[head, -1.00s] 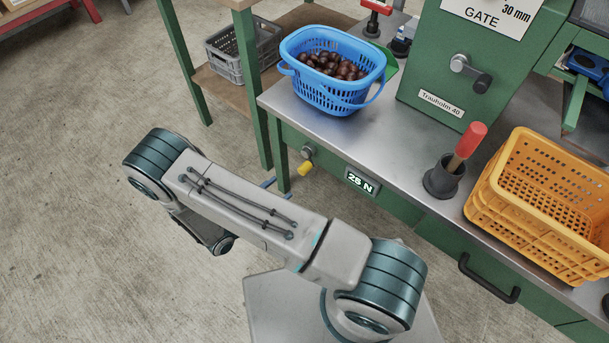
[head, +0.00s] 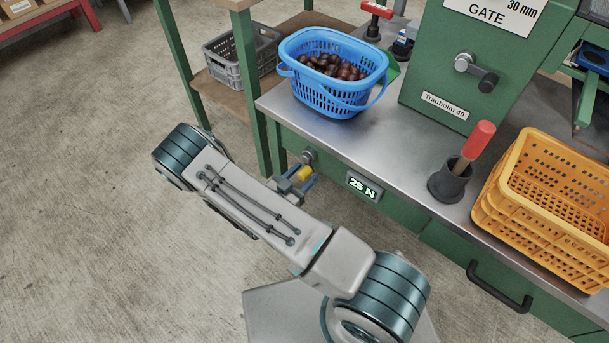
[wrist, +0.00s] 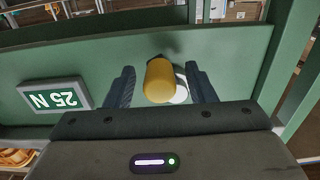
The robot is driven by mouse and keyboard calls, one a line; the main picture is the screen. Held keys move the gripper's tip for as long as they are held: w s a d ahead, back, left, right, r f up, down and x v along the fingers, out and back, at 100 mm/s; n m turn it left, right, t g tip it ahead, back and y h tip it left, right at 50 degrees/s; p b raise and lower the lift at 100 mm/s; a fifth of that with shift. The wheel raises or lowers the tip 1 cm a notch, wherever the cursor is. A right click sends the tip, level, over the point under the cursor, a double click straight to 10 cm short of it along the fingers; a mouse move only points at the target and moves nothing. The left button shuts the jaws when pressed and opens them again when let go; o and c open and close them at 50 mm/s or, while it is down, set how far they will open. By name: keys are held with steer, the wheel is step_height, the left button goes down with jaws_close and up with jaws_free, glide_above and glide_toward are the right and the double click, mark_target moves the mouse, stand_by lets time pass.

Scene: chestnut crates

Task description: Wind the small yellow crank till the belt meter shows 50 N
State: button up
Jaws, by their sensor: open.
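The small yellow crank (head: 305,173) is on the green front panel under the bench top, beside the belt meter (head: 362,187). The meter reads 25 N; it also shows upside down in the wrist view (wrist: 54,98). My gripper (head: 297,178) is at the crank. In the wrist view, the yellow crank knob (wrist: 160,82) stands between the two open fingers, with a gap visible on each side. The knob partly hides the crank's metal hub (wrist: 181,90).
A blue basket of chestnuts (head: 297,83) stands on the bench above the crank. A black holder with a red-handled tool (head: 447,182) and an orange crate (head: 490,210) stand to the right. A green table leg (head: 250,95) rises left of the crank.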

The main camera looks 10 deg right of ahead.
steer(key=shift+w+d, duration=0.3)
steer(key=shift+d, duration=0.1)
steer(key=c, duration=1)
steer(key=shift+o, duration=0.2)
steer(key=shift+w+m, duration=0.1)
steer(key=shift+m, duration=0.3)
